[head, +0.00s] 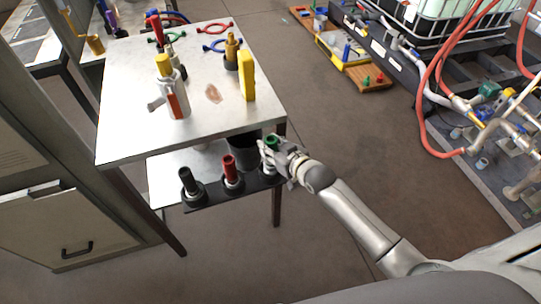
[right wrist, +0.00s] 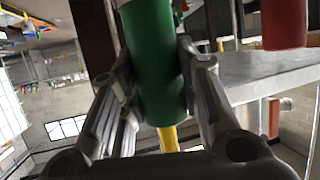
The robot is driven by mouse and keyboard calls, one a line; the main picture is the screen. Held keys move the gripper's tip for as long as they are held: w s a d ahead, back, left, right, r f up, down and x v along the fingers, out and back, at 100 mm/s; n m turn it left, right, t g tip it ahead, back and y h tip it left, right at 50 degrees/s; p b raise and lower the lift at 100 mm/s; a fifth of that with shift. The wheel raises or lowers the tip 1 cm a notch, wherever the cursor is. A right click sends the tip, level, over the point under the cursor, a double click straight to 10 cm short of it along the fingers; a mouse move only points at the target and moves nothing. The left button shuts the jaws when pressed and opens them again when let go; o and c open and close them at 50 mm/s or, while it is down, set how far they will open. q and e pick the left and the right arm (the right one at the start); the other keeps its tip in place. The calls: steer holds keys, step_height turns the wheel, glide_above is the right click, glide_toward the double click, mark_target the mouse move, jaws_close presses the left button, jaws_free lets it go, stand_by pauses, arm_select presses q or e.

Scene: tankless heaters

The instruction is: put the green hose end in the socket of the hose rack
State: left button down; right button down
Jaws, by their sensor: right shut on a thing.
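The green hose end (head: 271,141) is held at the right end of the hose rack, with a pale section below it. My right gripper (head: 283,150) is shut on it. In the right wrist view the green hose end (right wrist: 152,60) stands between the two fingers (right wrist: 155,85). The black hose rack (head: 212,203) runs along the front of the lower shelf. Its right socket is partly hidden by my gripper and hose end, so I cannot tell whether the hose end is seated. My left gripper is not in view.
A red hose end (head: 229,167) and a dark brown one (head: 186,179) stand upright in the rack. The metal tabletop (head: 125,125) overhangs close behind my gripper and carries several tools. A dark bin (head: 243,146) sits beneath it.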

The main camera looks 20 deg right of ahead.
steer(key=shift+w+f+b, duration=0.15)
steer(key=shift+f+b, duration=1.3)
steer(key=shift+f, duration=0.25)
steer(key=shift+a, duration=0.1)
steer(key=shift+f, duration=0.2)
steer(key=c, duration=1.1)
jaws_free()
steer(key=shift+o, duration=0.2)
steer(key=shift+r, duration=0.2)
steer(key=v, duration=1.2)
steer(key=shift+p, duration=0.4)
